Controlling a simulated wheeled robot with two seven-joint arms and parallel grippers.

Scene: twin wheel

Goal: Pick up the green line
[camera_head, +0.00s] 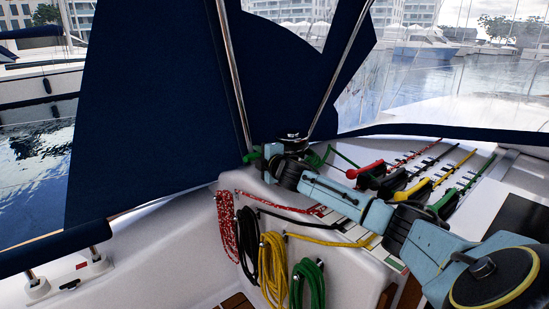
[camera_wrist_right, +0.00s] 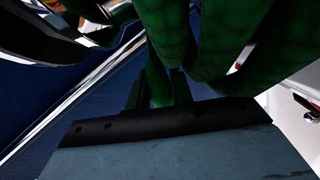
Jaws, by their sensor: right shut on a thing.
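The green line shows in the head view as a hanging coil (camera_head: 308,284) on the white cockpit wall, at the right end of a row of coils. Another green stretch (camera_head: 316,156) shows beside the winch and my right wrist. My right arm reaches in from the lower right. Its gripper (camera_head: 262,154) is shut on the green line near the winch; the fingertips are small and partly hidden. In the right wrist view, thick, dark green line (camera_wrist_right: 210,40) fills the space just in front of the gripper. My left gripper is not in view.
A winch (camera_head: 293,140) stands beside my right wrist. Red, yellow and green-handled clutches (camera_head: 395,182) lie behind my arm. Red, black and yellow coils (camera_head: 272,268) hang left of the green one. A blue canvas (camera_head: 160,110) and steel tubes (camera_head: 234,75) stand close to the gripper.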

